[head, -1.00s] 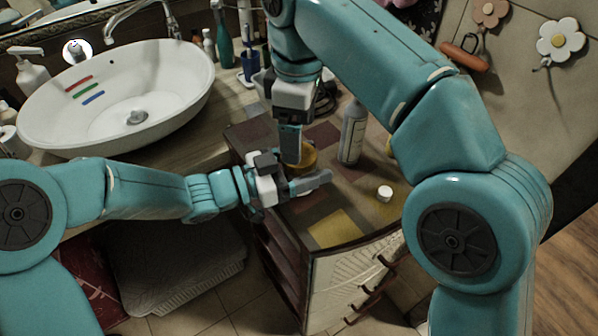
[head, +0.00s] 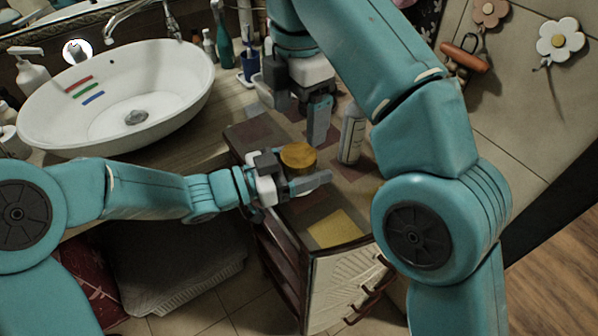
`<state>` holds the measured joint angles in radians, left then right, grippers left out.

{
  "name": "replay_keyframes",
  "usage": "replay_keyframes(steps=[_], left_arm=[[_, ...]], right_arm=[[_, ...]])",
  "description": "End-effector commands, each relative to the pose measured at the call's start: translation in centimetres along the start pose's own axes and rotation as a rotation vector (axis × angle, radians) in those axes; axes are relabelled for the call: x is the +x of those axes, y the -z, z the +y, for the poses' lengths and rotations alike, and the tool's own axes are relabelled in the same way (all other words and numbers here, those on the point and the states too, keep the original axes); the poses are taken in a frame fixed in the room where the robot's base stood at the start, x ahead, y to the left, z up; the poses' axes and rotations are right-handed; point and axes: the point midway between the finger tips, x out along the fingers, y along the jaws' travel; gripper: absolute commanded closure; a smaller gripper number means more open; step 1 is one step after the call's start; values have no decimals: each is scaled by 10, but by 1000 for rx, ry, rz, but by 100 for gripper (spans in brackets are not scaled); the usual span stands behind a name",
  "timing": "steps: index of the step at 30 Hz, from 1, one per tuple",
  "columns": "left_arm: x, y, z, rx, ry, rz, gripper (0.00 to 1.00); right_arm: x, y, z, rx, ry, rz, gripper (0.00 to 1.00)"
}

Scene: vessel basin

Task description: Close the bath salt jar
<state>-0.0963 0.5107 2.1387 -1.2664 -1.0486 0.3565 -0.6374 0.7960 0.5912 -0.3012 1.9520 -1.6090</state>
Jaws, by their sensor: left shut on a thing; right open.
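The bath salt jar shows mainly as a round golden-brown wooden-looking top (head: 298,155), the lid, in the middle of the head view. The jar body below it is mostly hidden by my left gripper (head: 292,182), which is shut on the jar from the left, low on the cabinet top. The lid appears to sit level on the jar, but I cannot see whether it is fully seated. My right gripper (head: 297,108) is open and empty, above and behind the lid, its fingers spread apart and clear of it.
A grey bottle (head: 352,135) stands just right of the jar on the cabinet top (head: 318,205). A yellow square (head: 335,229) lies near its front edge. A white sink (head: 130,95) is at left; a blue cup (head: 250,64) and bottles stand behind.

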Motion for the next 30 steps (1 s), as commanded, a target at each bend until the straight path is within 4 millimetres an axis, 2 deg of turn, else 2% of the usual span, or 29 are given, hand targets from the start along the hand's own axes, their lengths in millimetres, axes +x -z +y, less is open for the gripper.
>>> replay_keyframes(steps=[8, 18, 21, 30], left_arm=[[0, -1, 0, -1, -1, -1, 100], [0, -1, 0, -1, -1, -1, 100], [0, -1, 0, -1, -1, -1, 100], [0, 0, 0, 0, 0, -1, 100]], right_arm=[[18, -1, 0, 1, 4, -1, 13], [65, -1, 0, 1, 3, 0, 13], [74, -1, 0, 2, 1, 0, 13], [80, 0, 0, 3, 0, 0, 13]])
